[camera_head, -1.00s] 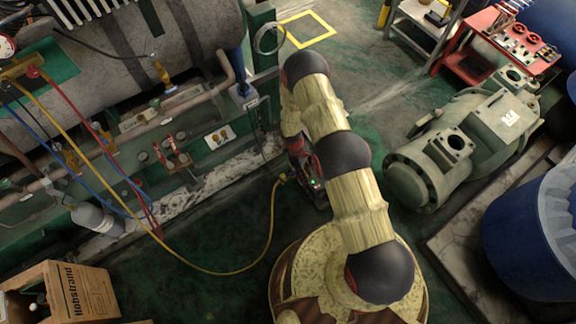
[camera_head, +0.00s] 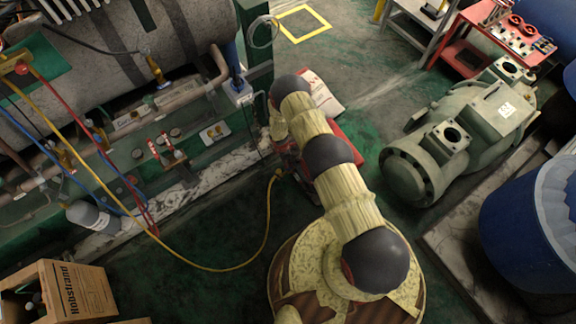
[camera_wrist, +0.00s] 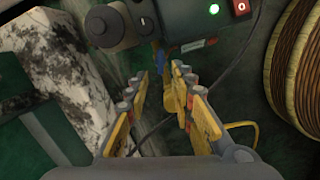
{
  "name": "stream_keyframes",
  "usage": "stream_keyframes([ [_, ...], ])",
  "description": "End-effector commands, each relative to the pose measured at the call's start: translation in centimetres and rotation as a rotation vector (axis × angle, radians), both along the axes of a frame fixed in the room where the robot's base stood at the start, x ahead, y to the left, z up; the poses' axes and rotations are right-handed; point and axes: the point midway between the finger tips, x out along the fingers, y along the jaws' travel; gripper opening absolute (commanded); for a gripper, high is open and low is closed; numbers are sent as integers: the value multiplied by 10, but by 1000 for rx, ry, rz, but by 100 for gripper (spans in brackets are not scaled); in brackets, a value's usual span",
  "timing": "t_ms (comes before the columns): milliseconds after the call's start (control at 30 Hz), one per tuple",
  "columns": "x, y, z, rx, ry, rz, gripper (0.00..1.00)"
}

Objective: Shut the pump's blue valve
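The pump (camera_wrist: 205,22) fills the top of the wrist view, a dark body with a lit green lamp and a red switch. Its blue valve (camera_wrist: 160,62) shows as a thin upright blue piece below the body, with a brass-yellow fitting beside it. My gripper (camera_wrist: 159,76) is open, with its yellow fingers spread on either side of the blue valve in the picture. I cannot tell whether either finger touches it. In the head view my arm covers my gripper and most of the pump.
A yellow hose (camera_head: 240,262) runs over the floor to the pump area. A cardboard box (camera_head: 75,290) stands at lower left and a grey-green compressor (camera_head: 450,140) at right. A red-and-white item (camera_head: 322,95) lies behind my arm.

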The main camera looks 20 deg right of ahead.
Motion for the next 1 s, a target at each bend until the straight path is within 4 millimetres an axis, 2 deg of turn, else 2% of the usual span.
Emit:
stream_keyframes([
  [33, -1, -1, -11, 0, 2, -1, 24],
  [200, -1, -4, -34, 0, 2, -2, 24],
  [533, -1, -9, -70, 0, 2, -4, 24],
  [1000, 0, -9, -70, 0, 1, -3, 24],
])
